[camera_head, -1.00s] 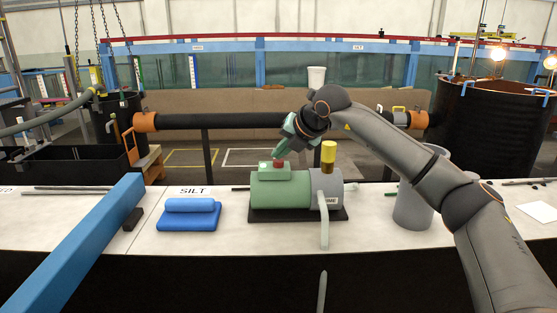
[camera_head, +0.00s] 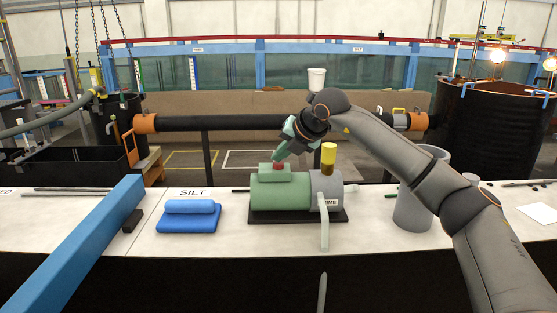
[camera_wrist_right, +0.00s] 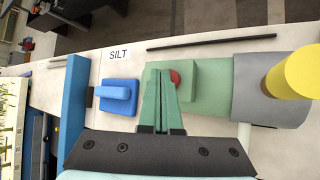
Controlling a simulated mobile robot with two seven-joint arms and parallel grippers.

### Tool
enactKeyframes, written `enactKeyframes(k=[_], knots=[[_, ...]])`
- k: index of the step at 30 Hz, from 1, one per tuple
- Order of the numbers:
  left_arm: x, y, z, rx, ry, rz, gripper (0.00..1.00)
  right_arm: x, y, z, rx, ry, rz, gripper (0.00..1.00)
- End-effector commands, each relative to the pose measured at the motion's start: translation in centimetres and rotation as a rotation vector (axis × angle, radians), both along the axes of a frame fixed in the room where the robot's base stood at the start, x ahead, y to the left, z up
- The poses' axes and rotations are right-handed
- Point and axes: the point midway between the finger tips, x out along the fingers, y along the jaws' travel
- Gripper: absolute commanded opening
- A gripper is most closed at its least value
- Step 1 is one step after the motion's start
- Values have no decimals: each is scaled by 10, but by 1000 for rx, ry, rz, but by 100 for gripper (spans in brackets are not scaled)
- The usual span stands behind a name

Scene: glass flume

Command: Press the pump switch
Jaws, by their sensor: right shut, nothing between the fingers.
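The green pump (camera_head: 280,192) with a grey end section sits on a black base on the white bench. On top of it is a light green switch box (camera_head: 267,171) with a red button (camera_head: 279,165). My right gripper (camera_head: 277,158) is shut and empty, tilted down with its fingertips right at the red button. In the right wrist view the shut fingers (camera_wrist_right: 161,72) lie just left of the red button (camera_wrist_right: 174,77) and partly cover it. I cannot tell whether the tips touch the button. My left gripper is not in view.
A grey cylinder (camera_head: 411,212) stands to the right. The bench (camera_head: 150,240) in front is mostly clear.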

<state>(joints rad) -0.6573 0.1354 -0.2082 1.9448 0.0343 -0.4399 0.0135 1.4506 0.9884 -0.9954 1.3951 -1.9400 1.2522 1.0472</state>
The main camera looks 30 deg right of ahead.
Motion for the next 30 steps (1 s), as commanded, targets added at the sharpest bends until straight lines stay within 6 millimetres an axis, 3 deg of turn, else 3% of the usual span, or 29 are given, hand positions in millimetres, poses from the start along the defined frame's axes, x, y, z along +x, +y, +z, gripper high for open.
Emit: enactKeyframes(k=[8, 24, 30], knots=[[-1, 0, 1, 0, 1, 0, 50, 0, 0, 2, 0, 1, 1, 0], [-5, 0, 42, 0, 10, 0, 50, 0, 0, 55, 0, -3, 0, 0], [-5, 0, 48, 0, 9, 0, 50, 0, 0, 62, 0, -1, 0, 0]])
